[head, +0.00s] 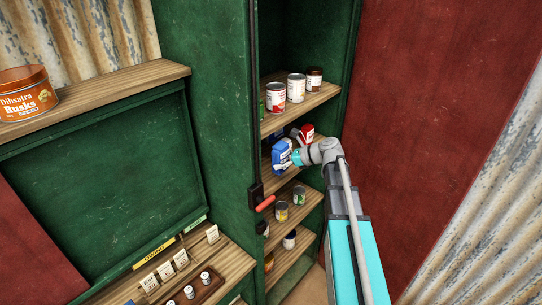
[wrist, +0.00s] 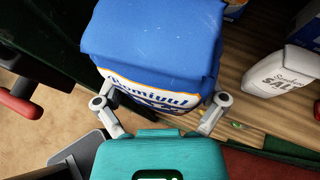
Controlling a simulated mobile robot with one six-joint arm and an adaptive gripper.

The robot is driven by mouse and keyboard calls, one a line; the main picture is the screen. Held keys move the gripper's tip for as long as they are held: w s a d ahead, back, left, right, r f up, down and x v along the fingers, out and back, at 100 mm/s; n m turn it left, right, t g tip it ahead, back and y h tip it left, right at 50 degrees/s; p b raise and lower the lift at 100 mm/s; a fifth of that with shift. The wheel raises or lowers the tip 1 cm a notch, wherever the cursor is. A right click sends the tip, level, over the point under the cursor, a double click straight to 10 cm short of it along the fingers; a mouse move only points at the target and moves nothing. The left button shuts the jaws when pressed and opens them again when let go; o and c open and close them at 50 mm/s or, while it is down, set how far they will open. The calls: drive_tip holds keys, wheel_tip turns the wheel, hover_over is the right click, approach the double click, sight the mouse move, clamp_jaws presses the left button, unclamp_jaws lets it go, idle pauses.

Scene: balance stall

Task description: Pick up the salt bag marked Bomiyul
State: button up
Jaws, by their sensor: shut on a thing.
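The salt bag marked Bomiyul (wrist: 155,40) is blue with a white label band and fills the top middle of the wrist view. In the head view the blue bag (head: 281,156) is at the second shelf of the green cabinet. My gripper (wrist: 160,108) has one finger on each side of the bag and is shut on it. In the head view my gripper (head: 297,157) reaches in from the right. The bag's underside is hidden, so I cannot tell whether it touches the shelf.
A red container (head: 307,132) is behind my gripper. Cans (head: 296,88) stand on the shelf above. A red handle (head: 265,203) juts out at the cabinet's left edge.

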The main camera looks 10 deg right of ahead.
drive_tip(key=shift+s+d+r+p, duration=0.25)
drive_tip(key=shift+s+d+r, duration=0.15)
drive_tip(key=shift+s, duration=0.35)
drive_tip(key=shift+s+d+r+p, duration=0.3)
drive_tip(key=shift+s+d+r, duration=0.1)
drive_tip(key=shift+s, duration=0.3)
drive_tip(key=shift+s+d+r+p, duration=0.3)
drive_tip(key=shift+s+d, duration=0.1)
drive_tip(key=shift+s, duration=0.35)
drive_tip(key=shift+f, duration=0.15)
